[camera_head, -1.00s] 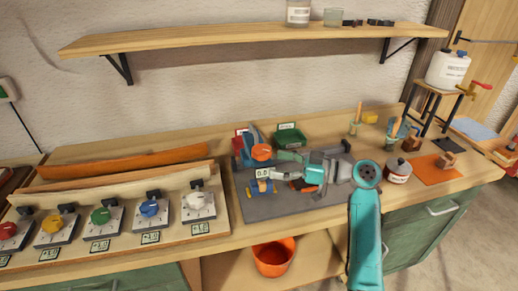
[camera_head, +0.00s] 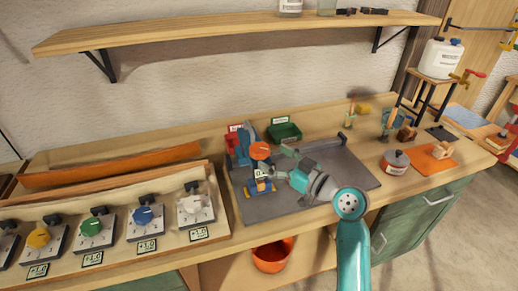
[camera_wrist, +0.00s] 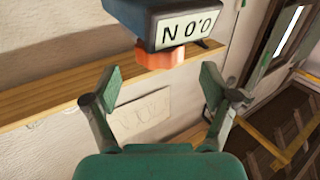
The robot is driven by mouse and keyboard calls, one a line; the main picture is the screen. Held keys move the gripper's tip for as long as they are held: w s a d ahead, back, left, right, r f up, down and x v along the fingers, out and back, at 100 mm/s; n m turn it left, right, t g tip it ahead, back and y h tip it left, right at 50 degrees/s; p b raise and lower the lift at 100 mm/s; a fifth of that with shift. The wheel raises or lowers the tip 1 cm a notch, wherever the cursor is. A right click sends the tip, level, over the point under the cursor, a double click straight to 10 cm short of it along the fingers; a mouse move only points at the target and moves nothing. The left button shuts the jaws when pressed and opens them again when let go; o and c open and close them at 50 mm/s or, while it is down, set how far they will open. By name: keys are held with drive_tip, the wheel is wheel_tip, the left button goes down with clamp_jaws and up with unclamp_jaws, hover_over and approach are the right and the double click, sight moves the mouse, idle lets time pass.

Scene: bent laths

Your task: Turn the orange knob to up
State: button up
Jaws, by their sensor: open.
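The orange knob (camera_head: 260,151) sits at the top of a small blue device with a white display (camera_head: 262,174) on the grey mat. In the wrist view the knob (camera_wrist: 160,57) shows partly, against the blue housing (camera_wrist: 150,15), whose display appears upside down. The knob's pointing direction cannot be made out. My gripper (camera_head: 277,165) is close to the right of the device. In the wrist view my gripper (camera_wrist: 165,80) has its two fingers spread, with nothing between them and the knob just beyond their tips.
A panel with several coloured knobs, including a white knob (camera_head: 194,205) and a blue knob (camera_head: 143,215), lies to the left. A green bin (camera_head: 284,132) stands behind the device. A lidded pot (camera_head: 396,160) stands to the right. The mat (camera_head: 350,172) has bare room.

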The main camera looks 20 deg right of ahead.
sight(267, 154)
drive_tip(key=x, duration=0.5)
drive_tip(key=shift+w+a, duration=0.15)
drive_tip(key=shift+w, duration=0.2)
drive_tip(key=c, duration=1.2)
